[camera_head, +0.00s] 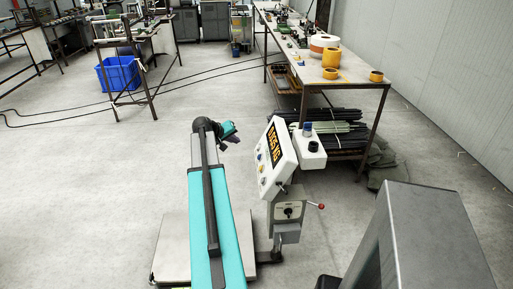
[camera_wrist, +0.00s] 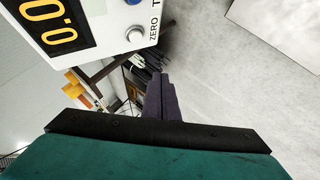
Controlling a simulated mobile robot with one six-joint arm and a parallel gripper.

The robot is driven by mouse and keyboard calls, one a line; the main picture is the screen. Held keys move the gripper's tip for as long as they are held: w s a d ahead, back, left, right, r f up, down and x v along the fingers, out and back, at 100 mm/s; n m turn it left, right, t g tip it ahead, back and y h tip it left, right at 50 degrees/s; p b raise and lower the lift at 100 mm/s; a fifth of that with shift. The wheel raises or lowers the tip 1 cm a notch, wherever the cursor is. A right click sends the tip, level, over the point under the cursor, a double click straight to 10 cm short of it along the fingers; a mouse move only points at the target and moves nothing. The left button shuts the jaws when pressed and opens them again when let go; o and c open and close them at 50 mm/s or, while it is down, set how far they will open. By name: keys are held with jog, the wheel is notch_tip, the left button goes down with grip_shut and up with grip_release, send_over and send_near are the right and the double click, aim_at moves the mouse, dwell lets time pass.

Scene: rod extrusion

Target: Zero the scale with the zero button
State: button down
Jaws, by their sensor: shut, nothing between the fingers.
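The scale's display head (camera_head: 284,150) is a white box with orange digits, on a stand beside the metal weighing platform (camera_head: 172,250). In the wrist view the panel (camera_wrist: 100,22) fills the upper left, with part of a reading, "0.0". The zero button (camera_wrist: 134,34) is a round silver button beside the word ZERO. My gripper (camera_head: 235,140) is just left of the display head, apart from it.
A blue button (camera_wrist: 135,2) is cut off at the wrist view's top edge. A lever with a red knob (camera_head: 321,206) sticks out of the scale's stand. A workbench (camera_head: 345,75) with yellow rolls stands behind, dark rods on its lower shelf. Open floor lies to the left.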

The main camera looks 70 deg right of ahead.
jog(key=s+d+f, duration=0.2)
jog(key=s+f, duration=0.1)
jog(key=s, duration=0.2)
jog(key=shift+s+b, duration=0.3)
jog(key=shift+b, duration=0.15)
jog(key=shift+s+d+f+b, duration=0.2)
jog(key=shift+s, duration=0.25)
jog(key=shift+s+d+f+b, duration=0.15)
jog(key=shift+s+b, duration=0.05)
jog(key=shift+s, duration=0.2)
dwell(3.2)
jog(key=shift+w, duration=0.1)
dwell(0.3)
jog(key=shift+w+a+r, duration=0.3)
jog(key=shift+w+r, duration=0.1)
jog(key=shift+w, duration=0.3)
jog(key=shift+w+r, duration=0.1)
jog(key=shift+w, duration=0.05)
jog(key=shift+w+a+r, duration=0.25)
jog(key=shift+w+r, duration=0.1)
jog(key=shift+w, duration=0.3)
jog(key=shift+w+a+r, duration=0.3)
jog(key=shift+w, duration=0.35)
jog(key=shift+w+a+r, duration=0.25)
jog(key=shift+w+r, duration=0.1)
jog(key=shift+w, duration=0.3)
